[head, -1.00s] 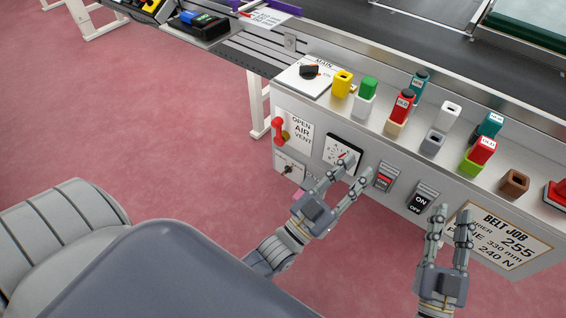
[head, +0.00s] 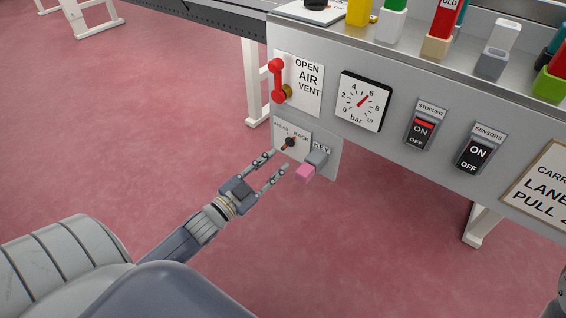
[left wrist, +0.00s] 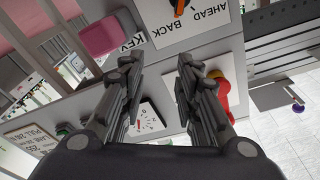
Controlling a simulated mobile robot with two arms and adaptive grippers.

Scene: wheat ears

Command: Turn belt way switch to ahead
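The belt way switch (head: 290,142) is a black knob with an orange-brown pointer on a white plate marked AHEAD on the left and BACK on the right. It sits low on the grey panel; the pointer slants, with one end up toward BACK. In the left wrist view the switch (left wrist: 180,8) is at the top edge, partly cut off. My left gripper (head: 279,162) is open and empty, its fingertips just below and in front of the switch plate. In the left wrist view its parted fingers (left wrist: 157,64) have nothing between them. My right gripper is not clearly in view.
A pink-tagged key (head: 306,172) sticks out right beside the switch. Above are the red air vent lever (head: 277,80) and a pressure gauge (head: 363,101). Stopper (head: 421,131) and sensors (head: 475,154) switches lie to the right. The floor left of the panel is free.

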